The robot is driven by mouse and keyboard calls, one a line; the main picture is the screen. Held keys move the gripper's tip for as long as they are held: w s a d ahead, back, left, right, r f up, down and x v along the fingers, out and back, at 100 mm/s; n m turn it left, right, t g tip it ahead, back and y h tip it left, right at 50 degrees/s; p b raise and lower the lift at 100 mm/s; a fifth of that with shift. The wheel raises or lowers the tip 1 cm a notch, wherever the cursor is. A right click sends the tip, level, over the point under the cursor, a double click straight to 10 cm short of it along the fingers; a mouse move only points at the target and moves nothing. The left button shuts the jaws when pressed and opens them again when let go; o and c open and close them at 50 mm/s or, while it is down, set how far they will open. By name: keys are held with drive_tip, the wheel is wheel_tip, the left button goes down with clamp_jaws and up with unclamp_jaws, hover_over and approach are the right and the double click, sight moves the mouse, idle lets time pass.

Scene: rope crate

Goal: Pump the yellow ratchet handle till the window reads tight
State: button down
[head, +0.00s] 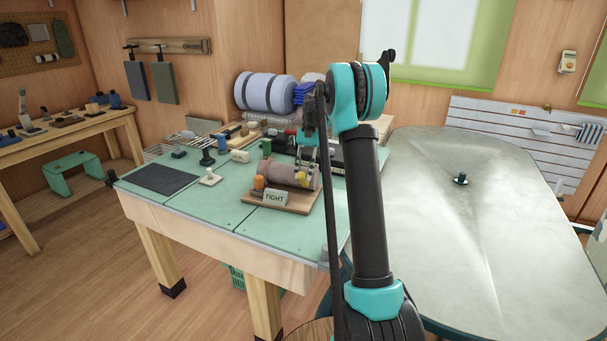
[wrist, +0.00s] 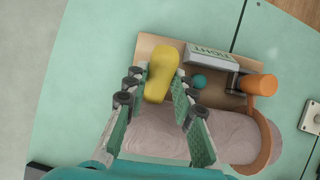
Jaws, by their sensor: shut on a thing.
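The yellow ratchet handle (wrist: 159,72) stands between the two fingers of my gripper (wrist: 155,92) in the wrist view, and the gripper is shut on it. In the head view only a bit of the handle (head: 302,177) shows beside my gripper (head: 306,150).
An orange knob (wrist: 258,84) and a small teal ball (wrist: 199,81) are close to the handle. The green bench (head: 200,217) holds a dark mat (head: 161,179) and several small tools behind the board. A large grey table (head: 450,240) stands to the right.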

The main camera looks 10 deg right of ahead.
drive_tip(key=c, duration=1.2)
unclamp_jaws()
drive_tip(key=v, duration=1.2)
drive_tip(key=shift+w, duration=0.1)
